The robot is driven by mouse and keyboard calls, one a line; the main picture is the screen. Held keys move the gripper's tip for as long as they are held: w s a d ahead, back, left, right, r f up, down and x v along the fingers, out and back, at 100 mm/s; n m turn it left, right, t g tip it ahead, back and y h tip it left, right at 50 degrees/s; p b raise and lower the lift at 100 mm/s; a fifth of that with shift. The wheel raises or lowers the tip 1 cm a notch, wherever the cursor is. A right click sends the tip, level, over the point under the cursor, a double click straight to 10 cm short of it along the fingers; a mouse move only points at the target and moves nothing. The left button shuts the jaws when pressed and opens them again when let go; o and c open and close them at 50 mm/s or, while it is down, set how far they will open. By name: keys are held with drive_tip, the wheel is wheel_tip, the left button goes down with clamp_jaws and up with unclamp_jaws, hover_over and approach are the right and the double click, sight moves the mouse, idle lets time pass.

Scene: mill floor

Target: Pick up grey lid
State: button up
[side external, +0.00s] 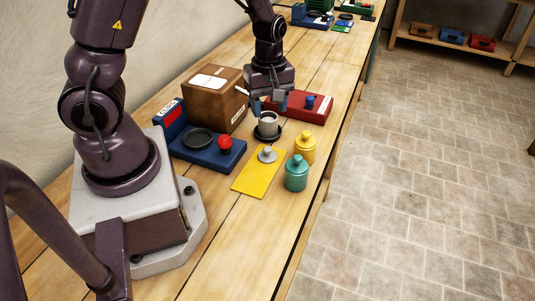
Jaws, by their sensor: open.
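The grey lid (267,154) with its small knob lies on a yellow mat (256,179) on the wooden bench, in the middle of the side external view. Just behind it, a grey cup or jar (268,121) stands on a dark round base (266,136). My gripper (268,106) points down over the grey jar, behind the lid and higher than it. Its fingers are apart, near the jar's rim. Whether they touch the jar cannot be told. The lid is clear of my gripper.
A yellow lidded jar (305,149) and a green lidded jar (296,175) stand right of the mat. A blue fixture (210,152) with a red button stands left, a cardboard box (212,95) behind it. A red fixture (300,109) lies behind the jars. The bench's right edge is close.

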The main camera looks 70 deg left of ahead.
sight(268, 148)
wheel_tip(268, 148, down, 13)
drive_tip(key=shift+s, duration=0.1)
clamp_jaws()
idle(0.6)
